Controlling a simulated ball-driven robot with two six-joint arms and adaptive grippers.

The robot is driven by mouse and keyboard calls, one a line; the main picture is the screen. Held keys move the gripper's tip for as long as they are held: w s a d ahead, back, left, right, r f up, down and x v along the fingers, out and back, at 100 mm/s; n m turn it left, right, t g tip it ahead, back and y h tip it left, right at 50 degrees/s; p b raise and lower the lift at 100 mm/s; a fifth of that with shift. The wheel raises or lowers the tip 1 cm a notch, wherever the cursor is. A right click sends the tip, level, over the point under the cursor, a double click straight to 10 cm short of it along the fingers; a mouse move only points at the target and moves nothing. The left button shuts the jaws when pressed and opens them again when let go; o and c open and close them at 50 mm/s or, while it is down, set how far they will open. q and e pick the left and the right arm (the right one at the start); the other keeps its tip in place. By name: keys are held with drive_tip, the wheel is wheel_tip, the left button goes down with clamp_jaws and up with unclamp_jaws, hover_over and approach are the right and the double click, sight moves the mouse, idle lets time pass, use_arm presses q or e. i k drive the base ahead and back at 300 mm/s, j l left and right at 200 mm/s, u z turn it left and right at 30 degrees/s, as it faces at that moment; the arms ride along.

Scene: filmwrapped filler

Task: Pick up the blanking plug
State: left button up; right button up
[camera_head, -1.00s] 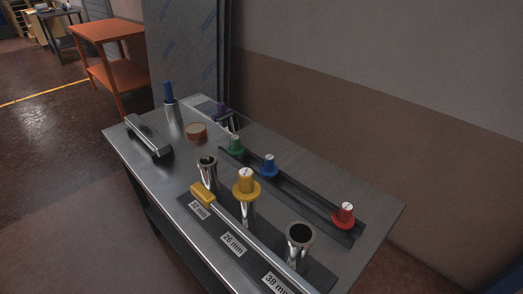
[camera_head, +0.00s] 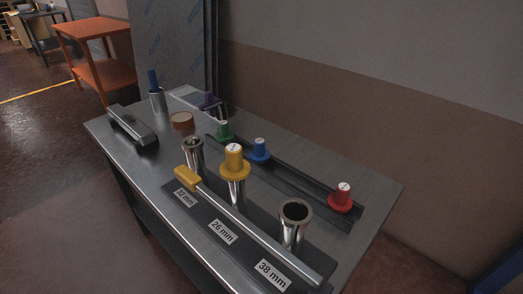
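Several coloured plugs with pale marked tops are in view; I cannot tell which one the task means. A green plug (camera_head: 223,132), a blue plug (camera_head: 260,150) and a red plug (camera_head: 340,197) stand along a dark rail (camera_head: 289,178). A yellow plug (camera_head: 233,162) sits in the top of the middle metal tube (camera_head: 236,193). A purple plug-like piece (camera_head: 209,101) stands at the back, partly hidden. The left tube (camera_head: 194,157) and the right tube (camera_head: 292,232), by the 38 mm label, have open tops. Neither of my grippers is in view.
A long bar with a yellow handle (camera_head: 187,179) lies in front of the tubes on the metal table (camera_head: 178,240). A grey handled tool (camera_head: 133,127), a blue-topped cylinder (camera_head: 156,98) and a copper-brown round piece (camera_head: 182,122) are at the left. An orange stand (camera_head: 92,33) is beyond.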

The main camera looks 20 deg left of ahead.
sight(259, 155)
drive_tip(key=j+z, duration=0.15)
drive_tip(key=j, duration=1.35)
